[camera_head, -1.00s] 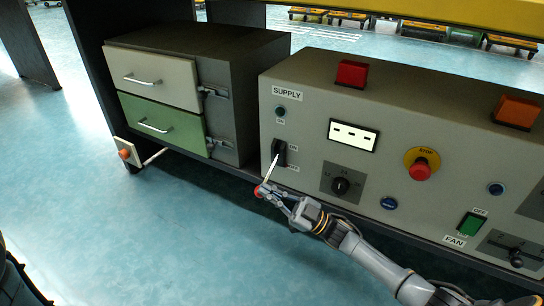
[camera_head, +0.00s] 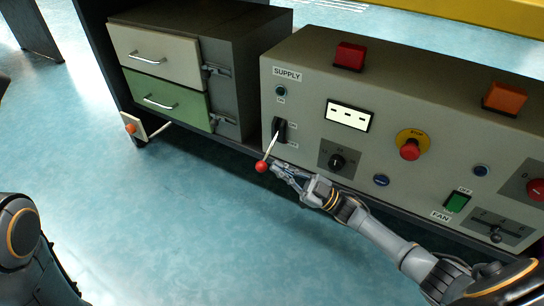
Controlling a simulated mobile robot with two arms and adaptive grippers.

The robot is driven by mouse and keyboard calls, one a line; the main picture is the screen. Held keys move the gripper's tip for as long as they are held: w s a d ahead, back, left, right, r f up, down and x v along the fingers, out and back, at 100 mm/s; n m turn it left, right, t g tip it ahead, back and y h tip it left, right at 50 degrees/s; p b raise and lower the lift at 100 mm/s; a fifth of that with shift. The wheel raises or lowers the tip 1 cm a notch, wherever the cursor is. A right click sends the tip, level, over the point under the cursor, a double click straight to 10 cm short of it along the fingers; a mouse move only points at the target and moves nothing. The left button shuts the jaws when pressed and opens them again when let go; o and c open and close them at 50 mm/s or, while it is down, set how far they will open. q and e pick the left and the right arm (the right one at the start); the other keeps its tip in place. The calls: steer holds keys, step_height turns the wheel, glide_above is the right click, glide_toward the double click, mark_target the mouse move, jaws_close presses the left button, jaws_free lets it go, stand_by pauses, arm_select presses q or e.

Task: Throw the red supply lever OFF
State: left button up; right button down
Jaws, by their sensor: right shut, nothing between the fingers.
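The red supply lever (camera_head: 262,166) has a red ball knob on a pale rod. The rod comes out of a black slotted mount (camera_head: 280,129) under the SUPPLY label on the grey panel, and it points outward and down. My right gripper (camera_head: 275,170) is shut and empty, just right of the knob. I cannot tell whether its fingertips touch the knob or rod. At the left edge part of my left arm shows, but its gripper is out of view.
The grey panel (camera_head: 310,85) also carries a dark rotary knob (camera_head: 337,161), a red stop button (camera_head: 409,150) and a green fan switch (camera_head: 456,202). A drawer cabinet (camera_head: 235,60) stands left. The floor in front is clear.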

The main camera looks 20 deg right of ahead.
steer(key=v, duration=0.6)
steer(key=shift+f+p, duration=0.15)
steer(key=shift+p, duration=0.25)
steer(key=shift+s, duration=0.1)
